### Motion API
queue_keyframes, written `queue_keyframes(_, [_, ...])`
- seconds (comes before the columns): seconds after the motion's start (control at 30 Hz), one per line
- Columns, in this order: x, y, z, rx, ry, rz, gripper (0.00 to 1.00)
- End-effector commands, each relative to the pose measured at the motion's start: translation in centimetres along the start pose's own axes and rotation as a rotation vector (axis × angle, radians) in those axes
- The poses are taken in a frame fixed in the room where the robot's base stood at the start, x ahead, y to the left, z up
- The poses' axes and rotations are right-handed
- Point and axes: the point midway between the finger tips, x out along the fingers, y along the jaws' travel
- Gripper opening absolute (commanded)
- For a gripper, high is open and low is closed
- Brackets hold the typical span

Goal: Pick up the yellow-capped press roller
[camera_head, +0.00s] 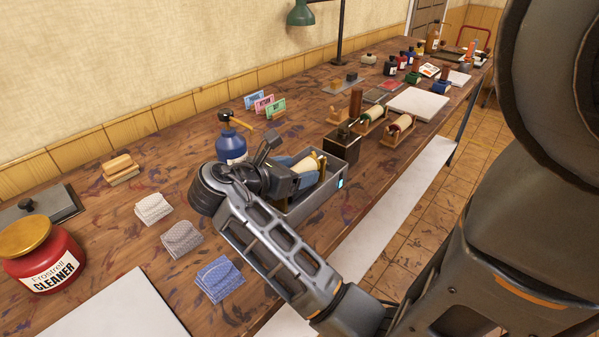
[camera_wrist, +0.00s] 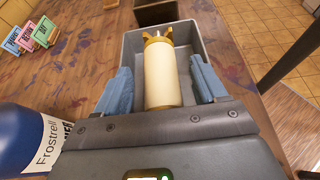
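A press roller (camera_wrist: 161,75) with a cream body and yellow end parts lies in a grey open tray (camera_wrist: 205,35). It also shows in the head view (camera_head: 309,165), partly hidden by my gripper, in the same tray (camera_head: 330,185). My gripper (camera_wrist: 160,72) is over the tray with its two blue fingers apart, one on each side of the roller. A gap shows between each finger and the roller.
A blue bottle (camera_head: 231,146) stands close left of the tray; it also shows in the wrist view (camera_wrist: 28,140). A dark box (camera_head: 343,145) stands just behind the tray. Other rollers (camera_head: 373,113) rest in wooden cradles farther back. Folded cloths (camera_head: 181,238) lie at the front left.

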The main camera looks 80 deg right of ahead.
Motion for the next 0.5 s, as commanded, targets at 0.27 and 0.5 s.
queue_keyframes(0.27, [-0.03,0.00,0.00,0.000,0.000,0.000,0.44])
queue_keyframes(0.5, [-0.04,0.00,0.00,0.000,0.000,0.000,0.21])
